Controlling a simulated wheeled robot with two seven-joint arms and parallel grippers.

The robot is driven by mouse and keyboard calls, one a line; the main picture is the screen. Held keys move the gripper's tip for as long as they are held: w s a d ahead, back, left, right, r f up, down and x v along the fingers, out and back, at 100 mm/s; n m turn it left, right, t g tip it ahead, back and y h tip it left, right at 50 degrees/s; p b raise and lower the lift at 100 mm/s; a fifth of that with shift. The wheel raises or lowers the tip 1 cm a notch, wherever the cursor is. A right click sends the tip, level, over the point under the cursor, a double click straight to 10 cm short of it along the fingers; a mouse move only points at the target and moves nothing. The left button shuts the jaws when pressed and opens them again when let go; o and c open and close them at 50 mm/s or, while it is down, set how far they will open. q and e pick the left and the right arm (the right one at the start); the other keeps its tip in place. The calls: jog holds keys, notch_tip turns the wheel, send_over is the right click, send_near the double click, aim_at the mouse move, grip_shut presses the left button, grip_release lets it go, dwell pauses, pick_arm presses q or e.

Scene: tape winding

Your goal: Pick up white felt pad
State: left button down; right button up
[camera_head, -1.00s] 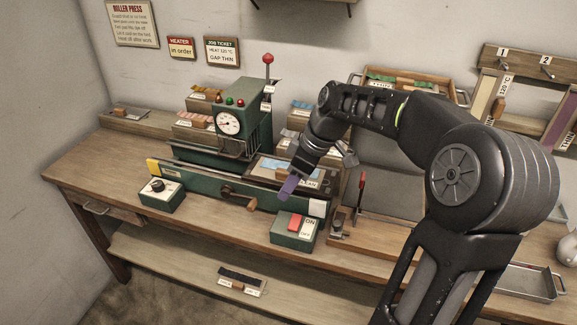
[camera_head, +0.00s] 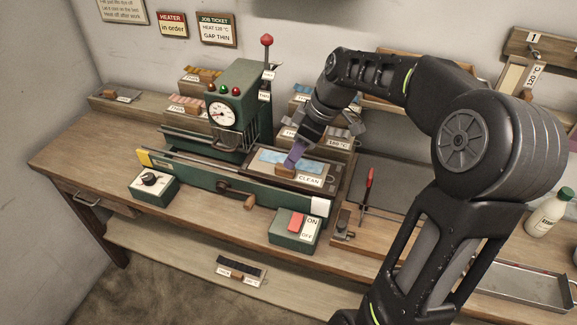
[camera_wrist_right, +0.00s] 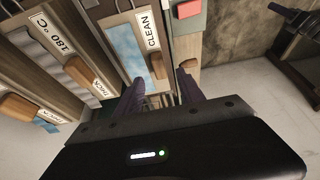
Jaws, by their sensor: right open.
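I cannot make out a white felt pad for certain. A tray labelled CLEAN (camera_head: 309,181) holds a pale blue, streaked surface (camera_head: 272,158), which also shows in the right wrist view (camera_wrist_right: 127,50). A small wooden handle (camera_wrist_right: 157,66) sits beside the CLEAN label at the tray's end. My right gripper (camera_head: 293,160), with purple fingers, is over this end of the tray. In the right wrist view its fingers (camera_wrist_right: 160,94) are apart with nothing visible between them; the handle lies just beyond them. Contact cannot be told. My left gripper is not in view.
The green press (camera_head: 240,115) stands left of the tray. A green ON/OFF box (camera_head: 292,232) and a dial box (camera_head: 154,187) are in front. Labelled wooden trays stand behind. A dark pad (camera_head: 240,267) lies on the lower shelf. A bottle (camera_head: 549,213) stands at right.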

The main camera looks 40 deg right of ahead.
aim_at(306, 171)
jog(key=shift+w+a+f, duration=0.1)
jog(key=shift+f, duration=0.25)
jog(key=shift+f, duration=0.1)
jog(key=p+x, duration=0.1)
jog(key=x, duration=0.3)
jog(key=shift+f+p, duration=0.15)
jog(key=shift+p, duration=0.2)
jog(key=shift+w+f, duration=0.2)
jog(key=shift+f, duration=0.15)
jog(key=shift+c, duration=0.5)
grip_shut()
